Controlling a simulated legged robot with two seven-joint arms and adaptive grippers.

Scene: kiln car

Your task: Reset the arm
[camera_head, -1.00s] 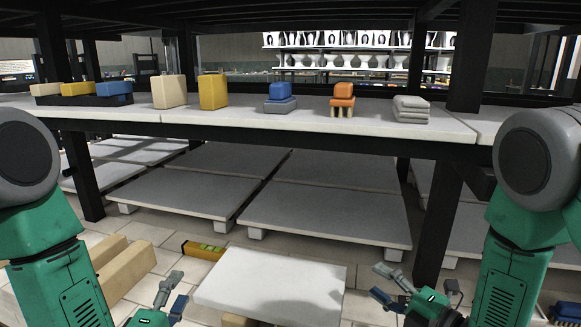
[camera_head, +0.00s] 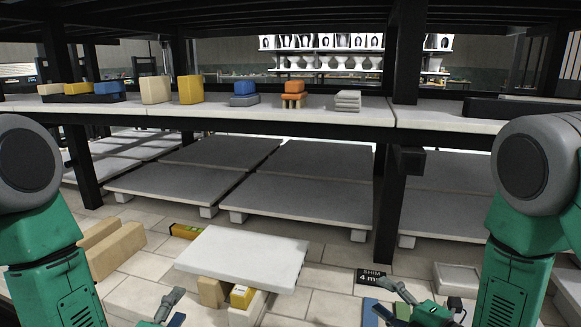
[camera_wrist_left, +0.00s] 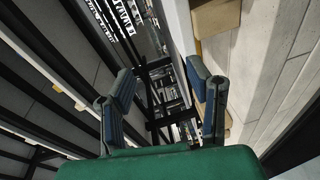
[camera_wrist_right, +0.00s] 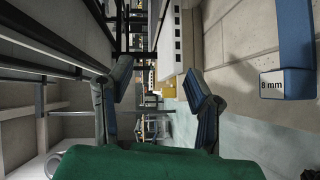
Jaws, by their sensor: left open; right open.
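My left gripper (camera_head: 168,308) is low in the head view, left of and in front of a white slab. In the left wrist view its two fingers (camera_wrist_left: 165,100) stand apart with nothing between them. My right gripper (camera_head: 390,300) is low at the right of the head view, right of the slab and above the floor. In the right wrist view its fingers (camera_wrist_right: 157,100) are also apart and empty. Both arms come in from the sides, and neither gripper visibly touches anything.
The white slab (camera_head: 240,258) rests on blocks, with a yellow block (camera_head: 242,296) beneath. A shelf (camera_head: 330,110) carries blue (camera_head: 244,88), orange (camera_head: 294,87) and grey (camera_head: 348,100) stacks and yellow blocks. A black post (camera_head: 391,200) stands right. A SHIM sign (camera_head: 371,276) lies on the floor.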

